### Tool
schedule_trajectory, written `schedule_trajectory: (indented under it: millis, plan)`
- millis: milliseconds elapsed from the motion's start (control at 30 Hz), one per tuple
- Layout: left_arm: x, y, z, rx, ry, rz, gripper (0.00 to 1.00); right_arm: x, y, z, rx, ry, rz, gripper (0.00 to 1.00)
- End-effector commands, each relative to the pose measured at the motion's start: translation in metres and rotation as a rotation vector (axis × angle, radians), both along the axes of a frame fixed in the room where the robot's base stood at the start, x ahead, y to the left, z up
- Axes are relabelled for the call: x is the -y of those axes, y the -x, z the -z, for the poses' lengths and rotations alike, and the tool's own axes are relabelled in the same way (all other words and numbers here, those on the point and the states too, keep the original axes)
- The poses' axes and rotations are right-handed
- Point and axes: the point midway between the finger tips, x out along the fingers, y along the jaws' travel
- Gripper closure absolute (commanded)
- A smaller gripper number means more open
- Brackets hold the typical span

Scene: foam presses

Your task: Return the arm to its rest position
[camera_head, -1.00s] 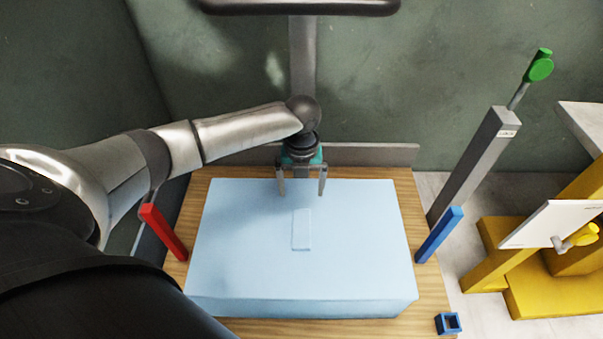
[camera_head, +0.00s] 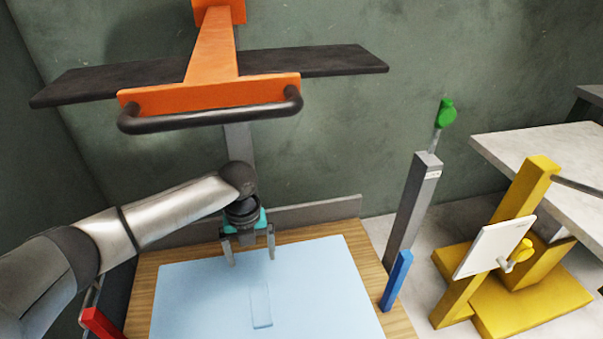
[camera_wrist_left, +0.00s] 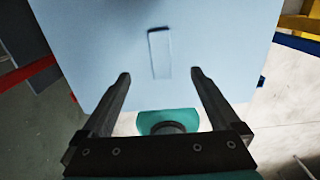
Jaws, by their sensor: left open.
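My left gripper (camera_head: 252,255) is open and empty above the far edge of the light blue foam block (camera_head: 200,300). In the left wrist view its two fingers (camera_wrist_left: 160,82) stand apart, with the foam (camera_wrist_left: 100,50) beyond them. A shallow rectangular mark or piece (camera_head: 261,305) shows on the foam's top; it also shows in the left wrist view (camera_wrist_left: 159,55). My left arm reaches in from the left over the wooden table. My right gripper is not in view.
An orange press frame (camera_head: 210,90) with a black bar handle (camera_head: 210,115) hangs above my gripper. A red post (camera_head: 100,322) and a blue post (camera_head: 397,280) flank the foam. A grey post with a green knob (camera_head: 447,113) and a yellow stand (camera_head: 530,295) are at right.

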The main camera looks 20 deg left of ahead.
Motion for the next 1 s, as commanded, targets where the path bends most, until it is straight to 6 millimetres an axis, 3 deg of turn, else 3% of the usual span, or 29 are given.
schedule_trajectory:
  millis: [167, 367, 500, 700, 867, 1000]
  plan:
    - [0.009, 0.005, 0.005, 0.001, 0.007, -0.021, 0.03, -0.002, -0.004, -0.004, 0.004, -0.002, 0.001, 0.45]
    - [0.061, 0.032, 0.025, 0.019, 0.063, -0.197, 0.03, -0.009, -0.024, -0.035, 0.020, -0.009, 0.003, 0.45]
    - [0.101, 0.058, 0.033, 0.039, 0.127, -0.415, 0.03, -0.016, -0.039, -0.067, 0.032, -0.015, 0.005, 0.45]
    - [0.140, 0.092, 0.033, 0.052, 0.228, -0.795, 0.03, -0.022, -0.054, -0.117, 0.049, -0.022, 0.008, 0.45]
    - [0.152, 0.117, 0.026, 0.052, 0.300, -1.150, 0.03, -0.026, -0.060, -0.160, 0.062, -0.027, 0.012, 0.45]
    - [0.148, 0.139, 0.017, 0.047, 0.347, -1.493, 0.03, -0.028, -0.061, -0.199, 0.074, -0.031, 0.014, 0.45]
